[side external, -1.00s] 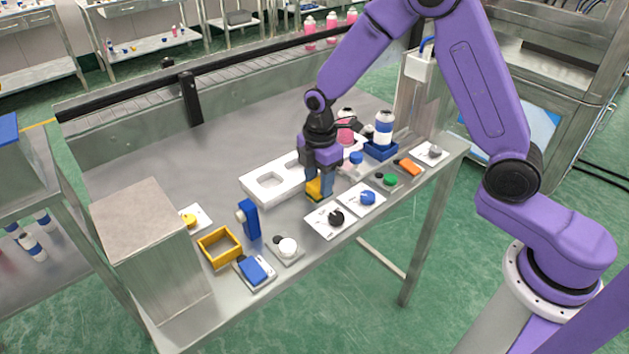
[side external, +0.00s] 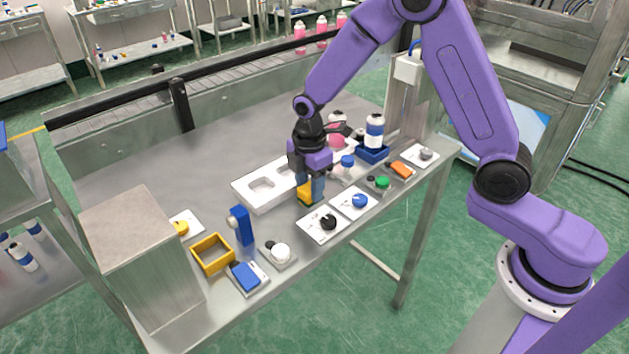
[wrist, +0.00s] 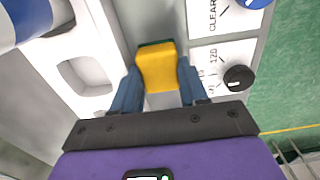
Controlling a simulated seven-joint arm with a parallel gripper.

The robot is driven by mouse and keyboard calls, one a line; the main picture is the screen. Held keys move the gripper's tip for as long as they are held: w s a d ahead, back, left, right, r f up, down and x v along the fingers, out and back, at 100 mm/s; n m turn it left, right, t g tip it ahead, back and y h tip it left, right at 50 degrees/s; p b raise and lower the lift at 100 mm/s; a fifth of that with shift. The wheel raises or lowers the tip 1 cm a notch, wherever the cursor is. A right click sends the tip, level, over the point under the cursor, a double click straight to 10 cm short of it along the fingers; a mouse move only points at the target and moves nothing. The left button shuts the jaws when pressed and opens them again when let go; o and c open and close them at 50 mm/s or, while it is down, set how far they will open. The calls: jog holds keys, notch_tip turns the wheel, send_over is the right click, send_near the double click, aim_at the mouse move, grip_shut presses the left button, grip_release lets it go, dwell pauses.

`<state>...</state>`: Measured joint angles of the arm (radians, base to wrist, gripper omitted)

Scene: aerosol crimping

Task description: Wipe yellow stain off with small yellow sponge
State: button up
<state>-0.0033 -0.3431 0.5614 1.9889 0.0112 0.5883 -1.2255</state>
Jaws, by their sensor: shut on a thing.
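My gripper (side external: 311,185) is shut on a small yellow sponge (side external: 304,194) with a dark green layer. In the wrist view the sponge (wrist: 157,68) sits between the two blue fingers, its green edge at the far end. In the side view the sponge is low at the table top (side external: 160,162), between the white tray and the dial plates. I cannot tell whether it touches the surface. I see no yellow stain in either view; it may be hidden under the sponge or gripper.
A white tray with recesses (side external: 240,196) lies left of my gripper. Dial plates with a black knob (side external: 328,222) and a blue knob (side external: 359,201) lie to the right. A yellow open box (side external: 213,254), a blue upright piece (side external: 241,227) and a blue bottle holder (side external: 372,155) stand nearby.

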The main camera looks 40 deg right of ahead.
jog(key=shift+s+a, duration=0.15)
jog(key=shift+a, duration=1.9)
jog(key=shift+r, duration=0.1)
jog(key=shift+d, duration=3.25)
jog(key=shift+a, duration=0.1)
jog(key=shift+a, duration=3)
jog(key=shift+d, duration=0.15)
